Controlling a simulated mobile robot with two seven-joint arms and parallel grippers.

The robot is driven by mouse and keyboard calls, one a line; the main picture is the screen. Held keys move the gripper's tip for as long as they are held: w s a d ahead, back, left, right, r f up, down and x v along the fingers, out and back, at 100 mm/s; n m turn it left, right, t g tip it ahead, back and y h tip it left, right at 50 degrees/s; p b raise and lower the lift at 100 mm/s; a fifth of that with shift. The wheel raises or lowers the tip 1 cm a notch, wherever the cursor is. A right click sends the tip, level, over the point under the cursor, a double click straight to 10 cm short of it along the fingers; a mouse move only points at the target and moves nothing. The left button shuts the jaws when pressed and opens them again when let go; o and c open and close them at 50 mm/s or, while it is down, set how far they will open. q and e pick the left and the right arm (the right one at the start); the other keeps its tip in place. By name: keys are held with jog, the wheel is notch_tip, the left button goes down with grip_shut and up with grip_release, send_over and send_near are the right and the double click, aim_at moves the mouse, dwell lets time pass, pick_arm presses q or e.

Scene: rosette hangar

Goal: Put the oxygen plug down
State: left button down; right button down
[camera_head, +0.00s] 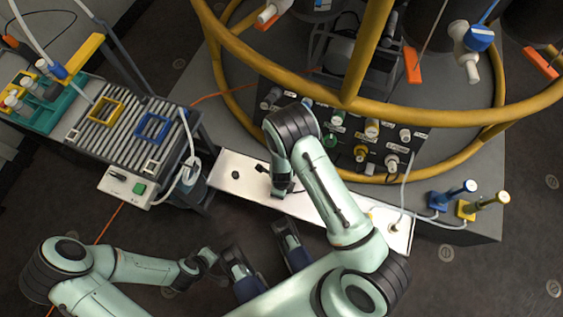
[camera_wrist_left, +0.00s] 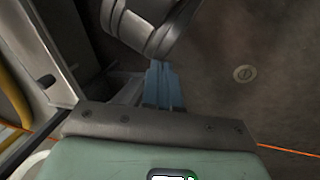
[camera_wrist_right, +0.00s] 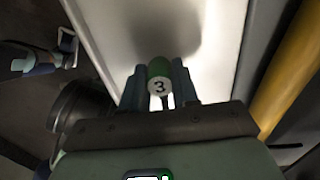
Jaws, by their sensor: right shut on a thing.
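In the head view my right gripper (camera_head: 281,188) points down over the middle of the white plate (camera_head: 235,190); the held plug is hidden there. I cannot tell whether the plug touches the plate. My left gripper (camera_head: 208,258) is low on the left, away from the plate. In the left wrist view its fingers (camera_wrist_left: 162,85) are together and empty.
A dark panel (camera_head: 390,135) with several plugs stands behind the plate, under a yellow rail (camera_head: 350,103). Blue (camera_head: 452,193) and yellow (camera_head: 484,203) handled fittings stand at right. A ribbed unit (camera_head: 130,125) and a teal rack (camera_head: 45,110) are at left.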

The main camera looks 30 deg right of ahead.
jog(key=c, duration=0.8)
grip_release()
jog(key=shift+c, duration=0.2)
pick_arm(q)
jog(key=s+d+r+g+h+p, duration=0.1)
jog(key=s+d+r+g+p, duration=0.1)
jog(key=s+d+r+p, duration=0.1)
jog(key=s+r+p, duration=0.1)
jog(key=s+r, duration=0.1)
jog(key=s, duration=0.1)
jog(key=shift+s, duration=0.2)
pick_arm(e)
notch_tip(320, 180, up, 12)
pick_arm(q)
jog(key=shift+r+p, duration=0.15)
jog(key=shift+p, duration=0.15)
